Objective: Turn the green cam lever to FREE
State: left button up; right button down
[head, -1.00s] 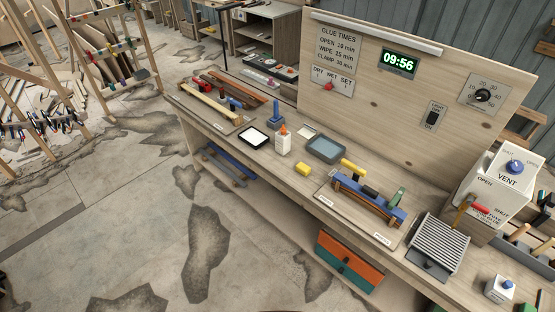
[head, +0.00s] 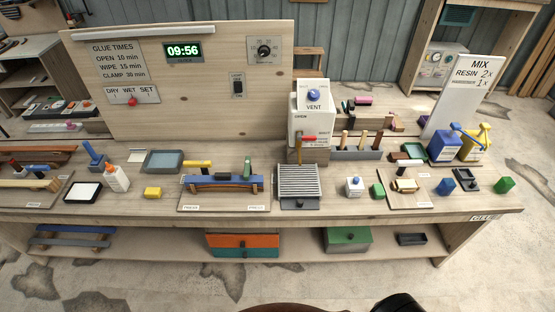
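The green cam lever (head: 247,167) stands on the blue-topped clamping jig (head: 222,183) near the middle of the workbench. It looks roughly upright at the right part of the jig. A yellow-handled piece (head: 197,164) sits at the jig's left part. Neither gripper can be made out. Only dark rounded parts, probably my own body, show at the bottom edge.
Right of the jig are a ribbed grey plate (head: 299,185) and a white VENT box (head: 312,118) with a red-handled lever. A yellow block (head: 152,193) and glue bottle (head: 117,178) stand left. A tall panel (head: 190,85) backs the bench. The floor in front is clear.

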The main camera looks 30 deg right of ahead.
aim_at(247, 161)
jog(key=z, duration=0.85)
jog(key=i, duration=0.75)
jog(key=z, duration=0.1)
